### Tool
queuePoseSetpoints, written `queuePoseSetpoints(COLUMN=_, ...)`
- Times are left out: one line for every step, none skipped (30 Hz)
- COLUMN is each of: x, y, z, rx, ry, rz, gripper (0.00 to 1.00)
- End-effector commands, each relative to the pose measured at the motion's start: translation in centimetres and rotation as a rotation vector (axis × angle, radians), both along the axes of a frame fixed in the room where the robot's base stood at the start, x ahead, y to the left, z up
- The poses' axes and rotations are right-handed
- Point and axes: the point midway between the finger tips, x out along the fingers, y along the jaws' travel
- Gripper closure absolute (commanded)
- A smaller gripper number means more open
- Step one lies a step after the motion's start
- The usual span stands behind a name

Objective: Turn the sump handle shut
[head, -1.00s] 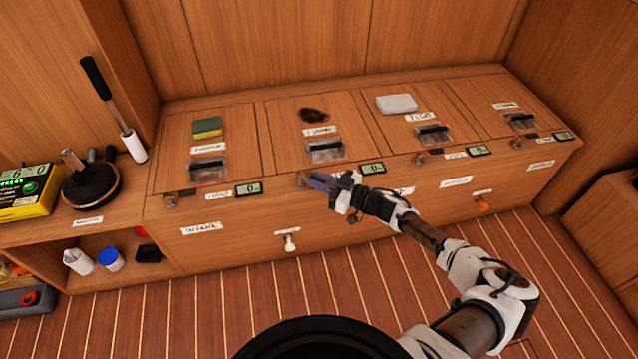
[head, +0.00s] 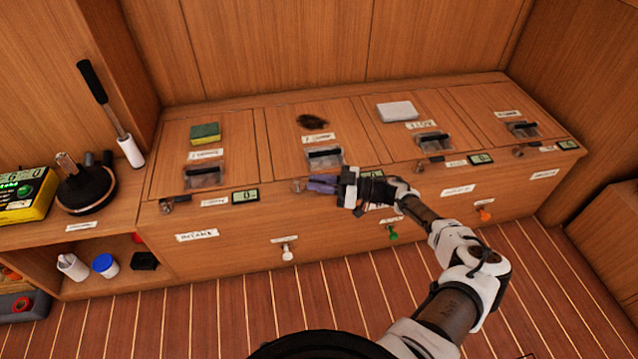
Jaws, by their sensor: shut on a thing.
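A row of small metal turn handles sits along the front edge of the wooden bench. The second handle from the left (head: 297,186) is below the hatch with the dark patch. My gripper (head: 310,185) reaches it from the right, its purple-grey fingers shut on it. The fingers and wrist hide part of this handle and the label and display beside it. The other handles are at the left (head: 167,205), right of centre (head: 420,167) and far right (head: 518,152). The labels are too blurred to tell which one reads sump.
A green-and-yellow sponge (head: 205,132) and a pale block (head: 397,111) lie on the hatches. White (head: 287,252), green (head: 393,235) and orange (head: 485,215) knobs stick out of the bench front. The striped floor before the bench is clear.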

Motion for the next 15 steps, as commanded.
queuePoseSetpoints(x=-0.02, y=0.01, z=-0.01, rx=0.0, ry=0.0, rz=0.001, gripper=1.0)
queuePoseSetpoints(x=-0.02, y=0.01, z=0.0, rx=0.0, ry=0.0, rz=0.001, gripper=1.0)
queuePoseSetpoints(x=-0.02, y=0.01, z=0.0, rx=0.0, ry=0.0, rz=0.001, gripper=1.0)
queuePoseSetpoints(x=-0.02, y=0.01, z=0.0, rx=0.0, ry=0.0, rz=0.001, gripper=1.0)
queuePoseSetpoints(x=-0.02, y=0.01, z=0.0, rx=0.0, ry=0.0, rz=0.0, gripper=1.0)
queuePoseSetpoints(x=-0.02, y=0.01, z=0.0, rx=0.0, ry=0.0, rz=0.0, gripper=1.0)
queuePoseSetpoints(x=-0.02, y=0.01, z=0.0, rx=0.0, ry=0.0, rz=0.0, gripper=1.0)
queuePoseSetpoints(x=-0.02, y=0.01, z=0.0, rx=0.0, ry=0.0, rz=0.0, gripper=0.81)
queuePoseSetpoints(x=-0.02, y=0.01, z=0.0, rx=0.0, ry=0.0, rz=0.0, gripper=0.76)
queuePoseSetpoints(x=-0.02, y=0.01, z=0.0, rx=0.0, ry=0.0, rz=0.0, gripper=0.72)
queuePoseSetpoints(x=-0.01, y=0.01, z=0.01, rx=0.0, ry=0.0, rz=0.0, gripper=0.68)
queuePoseSetpoints(x=-0.01, y=0.01, z=0.01, rx=0.0, ry=0.0, rz=0.0, gripper=0.62)
queuePoseSetpoints(x=-0.01, y=0.01, z=0.0, rx=0.0, ry=0.0, rz=0.0, gripper=0.6)
queuePoseSetpoints(x=-0.01, y=0.01, z=0.01, rx=0.0, ry=0.0, rz=0.0, gripper=0.6)
queuePoseSetpoints(x=-0.01, y=0.01, z=0.01, rx=0.0, ry=0.0, rz=0.0, gripper=0.6)
